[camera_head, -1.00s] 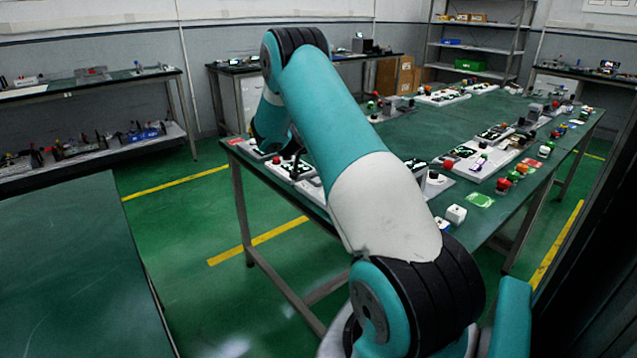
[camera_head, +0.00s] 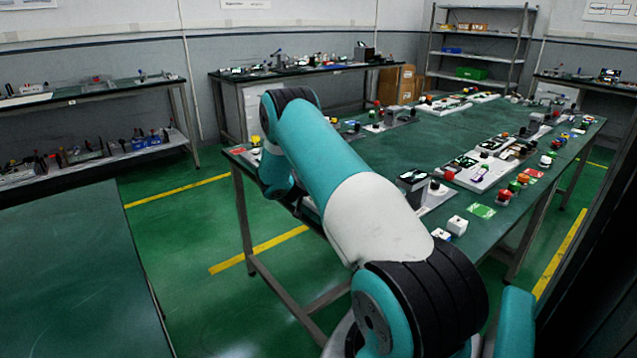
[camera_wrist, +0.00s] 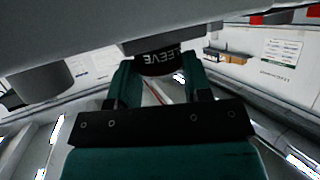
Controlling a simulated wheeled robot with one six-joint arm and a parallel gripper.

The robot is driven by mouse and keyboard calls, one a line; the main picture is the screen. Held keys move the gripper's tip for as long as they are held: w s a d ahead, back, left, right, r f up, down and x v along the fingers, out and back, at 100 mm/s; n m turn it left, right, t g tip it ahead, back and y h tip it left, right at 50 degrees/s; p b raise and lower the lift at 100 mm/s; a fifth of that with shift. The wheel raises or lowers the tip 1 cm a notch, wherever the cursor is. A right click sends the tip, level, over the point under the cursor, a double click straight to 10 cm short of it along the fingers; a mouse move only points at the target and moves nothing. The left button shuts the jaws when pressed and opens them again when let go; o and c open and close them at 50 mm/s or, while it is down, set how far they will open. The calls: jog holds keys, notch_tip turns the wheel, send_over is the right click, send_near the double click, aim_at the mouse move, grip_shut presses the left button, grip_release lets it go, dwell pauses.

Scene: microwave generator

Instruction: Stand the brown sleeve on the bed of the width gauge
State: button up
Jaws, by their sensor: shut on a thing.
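The sleeve (camera_wrist: 157,63) shows in the wrist view as a dark, nearly black-brown round piece with the letters SLEEVE upside down on it. My gripper (camera_wrist: 158,78) is shut on it, one teal finger on each side. A pale surface fills the top of that view, and part of the sleeve is cut off against it; I cannot tell whether they touch. In the head view my own arm hides the gripper and the sleeve. I cannot pick out the width gauge for certain in either view.
A long green worktable (camera_head: 447,119) carries several devices and small parts. White blocks (camera_head: 457,225) and a green card (camera_head: 481,211) lie near its front edge. A bare green table (camera_head: 75,265) stands at left. A metal shelf (camera_head: 478,55) stands at the back.

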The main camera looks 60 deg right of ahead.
jog(key=shift+f, duration=0.2)
jog(key=o, duration=0.5)
jog(key=shift+b, duration=0.3)
jog(key=o, duration=0.5)
jog(key=shift+c, duration=0.2)
jog(key=shift+r+p, duration=0.15)
jog(key=shift+p, duration=0.4)
